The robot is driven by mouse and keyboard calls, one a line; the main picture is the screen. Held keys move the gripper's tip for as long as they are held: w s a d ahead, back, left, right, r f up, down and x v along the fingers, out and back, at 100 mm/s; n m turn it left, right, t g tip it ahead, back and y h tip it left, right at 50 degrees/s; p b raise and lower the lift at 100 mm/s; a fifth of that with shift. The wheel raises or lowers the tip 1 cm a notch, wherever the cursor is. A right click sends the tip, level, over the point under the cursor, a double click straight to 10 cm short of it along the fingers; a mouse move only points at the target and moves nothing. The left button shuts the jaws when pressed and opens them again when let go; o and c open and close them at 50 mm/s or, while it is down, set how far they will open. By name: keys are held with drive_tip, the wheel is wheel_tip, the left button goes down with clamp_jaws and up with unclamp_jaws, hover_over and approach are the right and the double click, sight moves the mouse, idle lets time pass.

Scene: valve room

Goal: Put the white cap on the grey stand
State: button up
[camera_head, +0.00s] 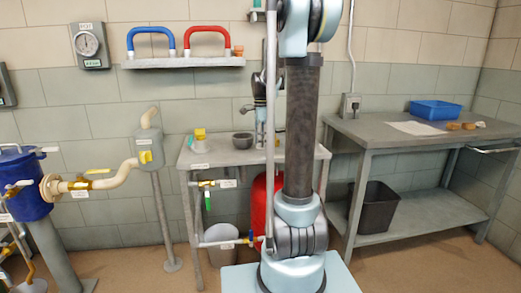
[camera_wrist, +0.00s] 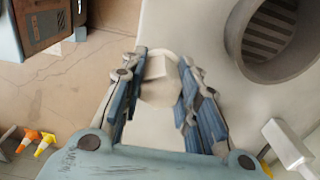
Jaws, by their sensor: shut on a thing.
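In the wrist view my gripper (camera_wrist: 160,85) has its two blue fingers closed on a pale, off-white piece (camera_wrist: 159,80), which looks like the white cap. The fingers hide part of it. Below it is a pale grey surface (camera_wrist: 215,105), but I cannot tell if the piece touches it. In the head view my gripper is near the grey table (camera_head: 200,158), partly hidden by my arm, and the cap cannot be made out.
A dark bowl (camera_head: 242,140) and a yellow-topped item (camera_head: 199,137) sit on the grey table. A round, ribbed opening (camera_wrist: 272,35) is right of my gripper in the wrist view. A workbench (camera_head: 375,130) with a blue tray (camera_head: 435,110) stands right.

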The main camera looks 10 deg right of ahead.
drive_tip(key=shift+f, duration=1.95)
drive_tip(key=o, duration=0.8)
